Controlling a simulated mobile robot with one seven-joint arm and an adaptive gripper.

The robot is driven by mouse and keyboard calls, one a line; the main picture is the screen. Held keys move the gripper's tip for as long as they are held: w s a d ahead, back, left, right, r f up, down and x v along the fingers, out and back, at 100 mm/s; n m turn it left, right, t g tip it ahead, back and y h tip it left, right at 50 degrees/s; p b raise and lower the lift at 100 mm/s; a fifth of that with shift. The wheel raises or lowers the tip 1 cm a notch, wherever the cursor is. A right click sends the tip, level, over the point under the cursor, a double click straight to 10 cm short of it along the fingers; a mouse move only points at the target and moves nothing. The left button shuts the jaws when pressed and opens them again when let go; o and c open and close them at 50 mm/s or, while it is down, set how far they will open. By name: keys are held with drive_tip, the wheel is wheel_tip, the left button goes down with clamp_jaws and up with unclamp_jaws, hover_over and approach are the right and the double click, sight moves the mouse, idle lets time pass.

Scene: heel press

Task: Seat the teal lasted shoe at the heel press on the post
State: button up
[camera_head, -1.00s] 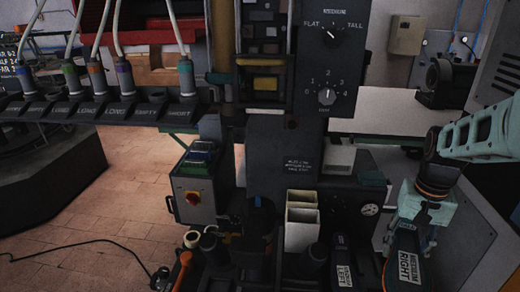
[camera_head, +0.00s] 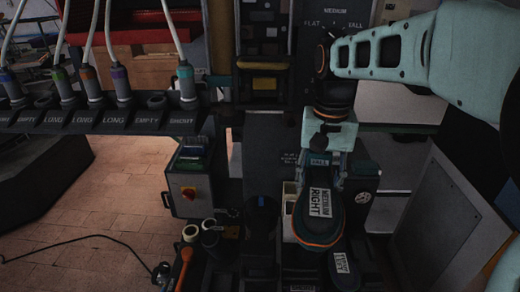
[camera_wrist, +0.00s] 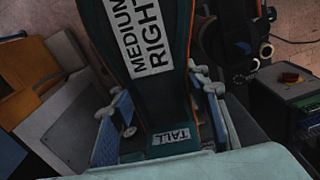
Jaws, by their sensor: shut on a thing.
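The teal lasted shoe (camera_head: 319,205), with an orange edge and a MEDIUM RIGHT label, hangs toe down from my gripper (camera_head: 327,172). My gripper is shut on its heel end, beside the TALL label. In the wrist view the shoe (camera_wrist: 150,85) lies between my blue fingers (camera_wrist: 158,118). The heel press (camera_head: 282,150) is the dark column with dials, behind the shoe. My arm hides part of the press's dials.
A second labelled shoe (camera_head: 343,264) stands low, below the held one. Pale bins (camera_head: 289,195) are partly hidden behind the held shoe. A rack of cabled tools (camera_head: 120,115) runs along the left. A grey control box (camera_head: 189,188) and an orange-handled tool (camera_head: 184,262) stand at left.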

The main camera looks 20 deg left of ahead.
drive_tip(key=s+a+r+n+p, duration=0.1)
drive_tip(key=s+a+r+p, duration=0.1)
drive_tip(key=s+a+r, duration=0.7)
drive_tip(key=shift+w+a+f+b, duration=0.15)
drive_tip(key=shift+a+f+b, duration=0.05)
drive_tip(key=shift+f+b, duration=1)
drive_tip(key=shift+w+a+f+b, duration=0.1)
drive_tip(key=shift+a+f+b, duration=0.15)
drive_tip(key=shift+f+b, duration=0.95)
drive_tip(key=shift+w+a+f+b, duration=0.2)
drive_tip(key=shift+f+b, duration=0.7)
drive_tip(key=shift+f, duration=0.55)
drive_tip(key=shift+s+f+b, duration=0.1)
drive_tip(key=shift+f+b, duration=0.2)
drive_tip(key=shift+f, duration=0.3)
drive_tip(key=o, duration=1.5)
drive_tip(key=shift+f, duration=0.1)
wheel_tip(320, 180, up, 12)
